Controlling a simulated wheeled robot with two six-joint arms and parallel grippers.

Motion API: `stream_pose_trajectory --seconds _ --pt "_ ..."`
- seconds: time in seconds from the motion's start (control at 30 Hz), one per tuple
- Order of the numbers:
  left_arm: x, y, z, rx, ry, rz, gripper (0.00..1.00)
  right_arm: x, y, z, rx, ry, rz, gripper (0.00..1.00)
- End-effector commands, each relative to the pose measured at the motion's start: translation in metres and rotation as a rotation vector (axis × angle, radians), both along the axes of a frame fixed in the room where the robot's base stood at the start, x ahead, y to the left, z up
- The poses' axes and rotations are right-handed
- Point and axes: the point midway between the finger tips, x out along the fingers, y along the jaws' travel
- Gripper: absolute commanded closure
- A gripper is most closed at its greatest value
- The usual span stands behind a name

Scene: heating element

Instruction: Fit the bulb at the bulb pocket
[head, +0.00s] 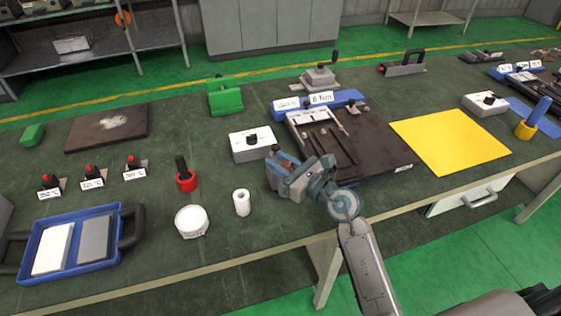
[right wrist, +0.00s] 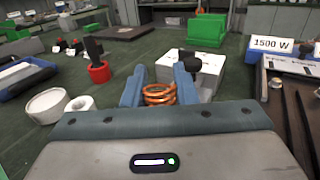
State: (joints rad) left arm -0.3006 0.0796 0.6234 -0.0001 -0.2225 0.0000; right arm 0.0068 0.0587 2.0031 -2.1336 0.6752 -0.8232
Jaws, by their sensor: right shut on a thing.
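My right gripper (head: 279,168) is above the table, just in front of a white block with a black knob (head: 240,147). In the right wrist view its two blue fingers (right wrist: 159,92) are shut on an orange copper-coloured coil (right wrist: 160,97). A dark board (head: 382,163) with thin rods and metal clips lies to the right of the gripper. A blue holder (head: 348,96) with white label plates runs along its back edge; one plate reads 1500 W (right wrist: 271,45). I cannot pick out a bulb or a bulb pocket for certain. My left gripper is not in view.
A white roll (head: 241,203), a round white tub (head: 191,222) and a red cup with a black handle (head: 186,180) stand left of the gripper. A blue tray (head: 115,252) is at the left front. A yellow sheet (head: 450,142) lies right of the board.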

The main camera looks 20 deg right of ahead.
Motion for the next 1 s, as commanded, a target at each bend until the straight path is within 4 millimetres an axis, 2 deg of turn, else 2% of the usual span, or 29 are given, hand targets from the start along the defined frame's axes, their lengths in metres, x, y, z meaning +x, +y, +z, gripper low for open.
stream_pose_trajectory --seconds 0.4,0.43,0.53,0.93,1.0 --pt "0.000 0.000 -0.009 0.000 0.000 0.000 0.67 0.000 0.000 -0.012 0.001 0.001 0.000 0.97" --pt "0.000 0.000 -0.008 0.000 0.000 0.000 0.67 0.000 0.000 -0.010 0.001 0.001 0.000 0.69" --pt "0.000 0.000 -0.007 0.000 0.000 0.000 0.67 0.000 0.000 -0.010 0.001 0.001 0.000 0.49" --pt "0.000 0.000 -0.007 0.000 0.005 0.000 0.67 0.000 0.000 -0.010 0.001 0.001 0.000 0.49" --pt "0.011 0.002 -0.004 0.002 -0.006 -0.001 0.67 -0.003 -0.002 -0.011 -0.002 0.001 0.000 0.49"
